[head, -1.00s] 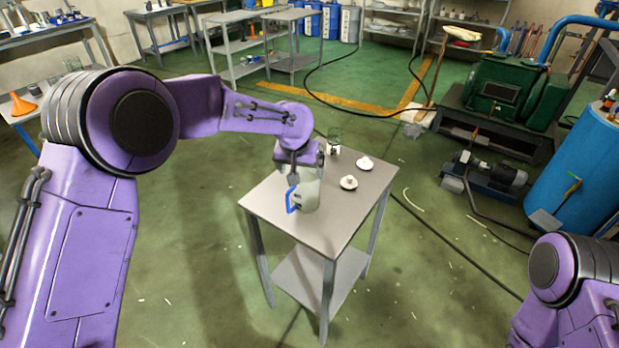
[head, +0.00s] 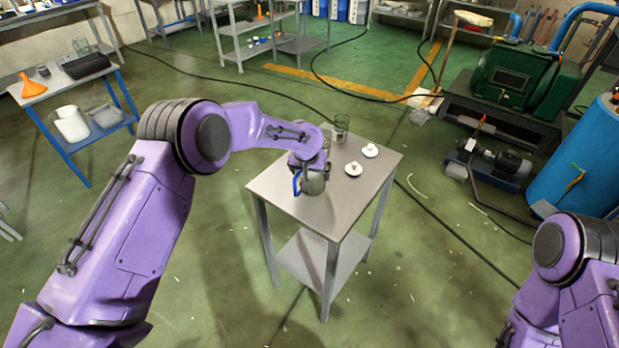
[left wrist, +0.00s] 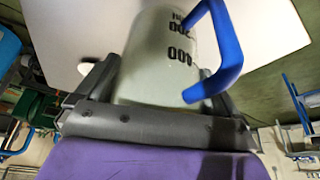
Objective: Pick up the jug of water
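The pale translucent jug (head: 313,187) with a blue handle stands upright on the small grey table (head: 335,215), near its left side. It fills the upper middle of the left wrist view (left wrist: 158,65), with dark printed numbers and its blue handle facing right. My left gripper (head: 311,172) is over the jug from above. In the left wrist view its two dark fingers (left wrist: 160,90) stand apart on either side of the jug, and the gripper looks open. Contact is hard to judge. My right arm shows at the lower right; its gripper is out of view.
Two white lid-like pieces (head: 353,168) (head: 370,150) and a clear glass beaker (head: 340,128) are on the same table. A blue-legged bench (head: 75,92) stands at left. Green machinery (head: 515,85) and a blue tank (head: 585,160) are at right.

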